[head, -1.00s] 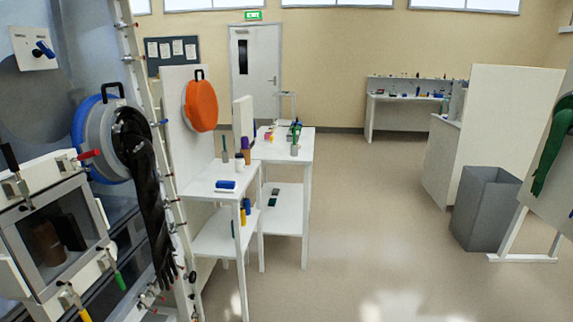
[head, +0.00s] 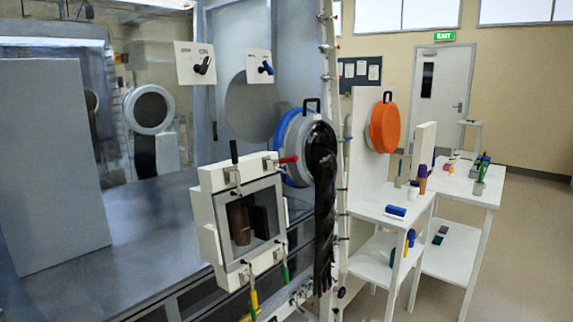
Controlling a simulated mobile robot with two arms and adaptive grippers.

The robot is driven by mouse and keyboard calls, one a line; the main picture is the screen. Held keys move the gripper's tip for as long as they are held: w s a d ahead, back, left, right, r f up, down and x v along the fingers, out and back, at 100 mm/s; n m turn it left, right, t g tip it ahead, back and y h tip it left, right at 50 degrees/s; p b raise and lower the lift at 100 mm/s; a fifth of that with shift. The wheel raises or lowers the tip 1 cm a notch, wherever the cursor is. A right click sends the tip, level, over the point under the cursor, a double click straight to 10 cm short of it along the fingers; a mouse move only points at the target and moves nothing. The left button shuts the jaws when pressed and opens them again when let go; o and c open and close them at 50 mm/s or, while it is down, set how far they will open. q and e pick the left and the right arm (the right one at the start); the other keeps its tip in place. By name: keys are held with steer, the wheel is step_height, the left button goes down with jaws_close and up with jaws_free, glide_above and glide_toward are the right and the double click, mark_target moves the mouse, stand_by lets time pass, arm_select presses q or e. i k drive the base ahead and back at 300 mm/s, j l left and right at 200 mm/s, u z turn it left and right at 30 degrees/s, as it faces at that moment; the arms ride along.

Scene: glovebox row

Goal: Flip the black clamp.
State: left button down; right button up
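The black clamp (head: 234,157) is on the top left corner of a white-framed box door (head: 205,215) on the front of the glovebox. Its black handle points up. A red-handled clamp (head: 285,160) is at the top right corner, its handle pointing right. A yellow-handled clamp (head: 254,300) and a green-handled clamp (head: 285,275) are at the bottom edge, handles hanging down. Neither of my grippers is in view.
A long black glove (head: 325,220) hangs from a blue-rimmed port right of the door. Black (head: 203,66) and blue (head: 266,68) levers sit on white plates above. White shelving tables (head: 375,205) stand at right. Open floor (head: 520,255) lies beyond them.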

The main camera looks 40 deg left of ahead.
mark_target(232, 143)
steer(key=u, duration=1.4)
